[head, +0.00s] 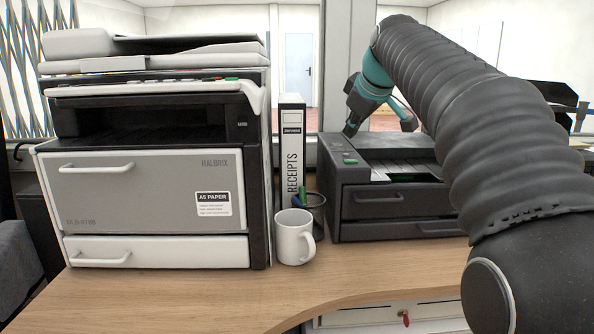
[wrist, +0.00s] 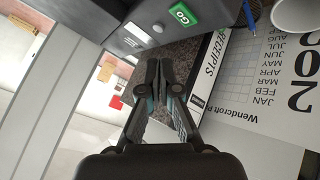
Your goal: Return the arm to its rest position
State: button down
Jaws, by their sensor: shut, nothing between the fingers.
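My gripper (head: 350,129) is at the end of my raised dark arm, pointing down at the back left corner of the small dark printer (head: 345,205). In the wrist view my gripper (wrist: 159,72) has its fingertips together with nothing between them. The printer's green GO button (wrist: 183,13) lies beyond the fingertips in that view. I cannot tell whether the fingertips touch the printer.
A large grey copier (head: 150,190) stands on the left. Between the machines are a white RECEIPTS binder (head: 292,150), a pen cup (head: 316,212) and a white mug (head: 294,238). The front of the wooden counter (head: 180,300) is clear. A red-tagged key (head: 405,318) hangs at a drawer below.

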jog(key=s+f+m+g, duration=0.1)
jog(key=s+f+m, duration=0.3)
jog(key=s+f, duration=1)
jog(key=s+f+m+g+h, duration=0.1)
jog(key=s+f+m, duration=0.4)
jog(key=s+f, duration=1)
jog(key=s, duration=0.5)
jog(key=shift+d+g, duration=0.15)
jog(key=shift+g, duration=0.15)
